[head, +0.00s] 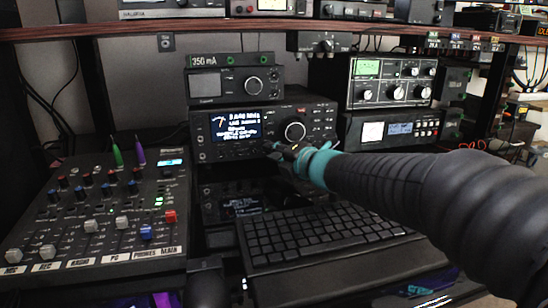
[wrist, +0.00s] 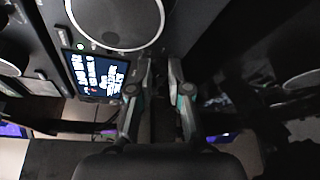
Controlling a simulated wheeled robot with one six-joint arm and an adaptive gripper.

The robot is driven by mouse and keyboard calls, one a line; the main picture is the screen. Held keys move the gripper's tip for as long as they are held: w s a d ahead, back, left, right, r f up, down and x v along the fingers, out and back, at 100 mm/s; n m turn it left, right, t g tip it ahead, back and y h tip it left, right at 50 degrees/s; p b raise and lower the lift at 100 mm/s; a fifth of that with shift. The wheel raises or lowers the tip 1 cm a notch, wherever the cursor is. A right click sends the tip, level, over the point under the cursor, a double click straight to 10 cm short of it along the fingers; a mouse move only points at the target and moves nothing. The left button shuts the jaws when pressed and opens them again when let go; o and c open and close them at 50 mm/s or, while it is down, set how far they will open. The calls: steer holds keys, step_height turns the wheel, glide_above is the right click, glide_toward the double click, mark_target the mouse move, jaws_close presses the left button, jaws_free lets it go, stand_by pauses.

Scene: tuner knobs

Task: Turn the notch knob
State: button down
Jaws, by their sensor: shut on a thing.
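The radio (head: 262,112) with a lit blue display (head: 235,124) stands on the desk under the shelf. Its big round tuning dial (head: 295,131) is right of the display. My gripper (head: 272,148) is at the lower front of this radio, below and left of the dial. In the wrist view my gripper's two fingers (wrist: 160,68) point at the panel beside the dial (wrist: 115,22) and the display (wrist: 95,76). The fingers are shut on a small control, taken to be the notch knob. The fingertips mostly hide it, and its label and pointer cannot be read.
A keyboard (head: 320,238) lies just below my gripper. A mixer (head: 95,215) with faders stands left. A smaller radio (head: 235,83) sits on top of the main one. More units (head: 390,80) stand right, under a wooden shelf (head: 270,27).

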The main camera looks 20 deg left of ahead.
steer(key=shift+f+m+y+b, duration=0.15)
steer(key=shift+m+y+b, duration=0.45)
steer(key=shift+m, duration=0.4)
steer(key=c, duration=1.1)
jaws_free()
steer(key=shift+d, duration=0.15)
steer(key=v, duration=1.2)
steer(key=shift+s, duration=0.1)
